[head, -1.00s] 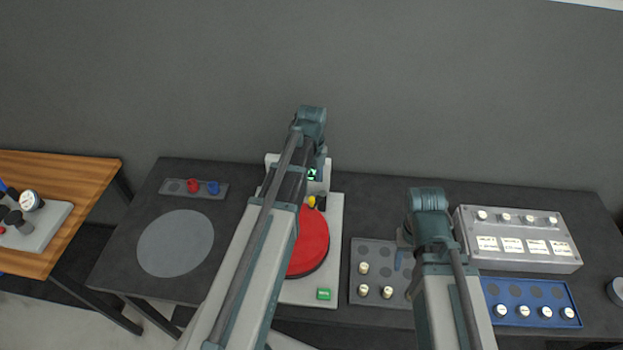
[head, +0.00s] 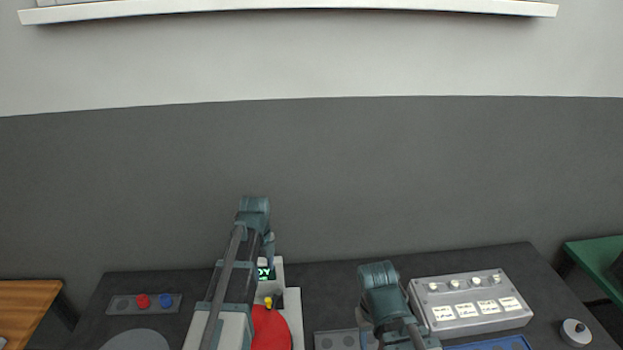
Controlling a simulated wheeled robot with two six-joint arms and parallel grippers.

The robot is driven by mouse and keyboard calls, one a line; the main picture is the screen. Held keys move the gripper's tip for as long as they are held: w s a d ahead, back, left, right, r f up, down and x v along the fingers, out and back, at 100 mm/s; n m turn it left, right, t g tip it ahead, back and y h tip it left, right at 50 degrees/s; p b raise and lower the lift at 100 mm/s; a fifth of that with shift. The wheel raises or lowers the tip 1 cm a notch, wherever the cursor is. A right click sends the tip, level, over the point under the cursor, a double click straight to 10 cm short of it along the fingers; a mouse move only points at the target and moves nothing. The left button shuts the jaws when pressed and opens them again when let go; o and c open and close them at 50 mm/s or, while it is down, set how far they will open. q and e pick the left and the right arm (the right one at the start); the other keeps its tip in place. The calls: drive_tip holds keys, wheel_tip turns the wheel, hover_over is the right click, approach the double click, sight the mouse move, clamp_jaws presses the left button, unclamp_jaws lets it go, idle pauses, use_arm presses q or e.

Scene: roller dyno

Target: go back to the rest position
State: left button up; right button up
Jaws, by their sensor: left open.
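My left arm reaches over the dark table, and its open gripper (head: 268,246) points down in front of the white roller device (head: 294,310). Its fingertips are partly hidden, and I see nothing held in them. The device has a red disc (head: 270,330), a yellow knob (head: 268,302) and a lit green display (head: 264,273). My right gripper (head: 365,326) hangs low beside the grey holed tray (head: 338,340), largely hidden by its own wrist; its jaws cannot be made out.
A grey box with labels and white knobs (head: 470,302) stands at the right, with a blue tray (head: 505,343) before it. A small round knobbed piece (head: 575,332) is farther right. A strip with red and blue knobs (head: 144,304) lies left. A white shelf (head: 290,8) crosses the wall above.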

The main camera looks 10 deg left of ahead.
use_arm(q)
drive_tip(key=s+d+f+n+y+b, duration=0.1)
drive_tip(key=s+d+f+n+b, duration=1.5)
drive_tip(key=d+n, duration=0.3)
drive_tip(key=shift+s+d+f+n+b, duration=0.15)
drive_tip(key=shift+d+f+n+b, duration=0.25)
drive_tip(key=shift+d+f+b, duration=0.3)
drive_tip(key=shift+a, duration=0.1)
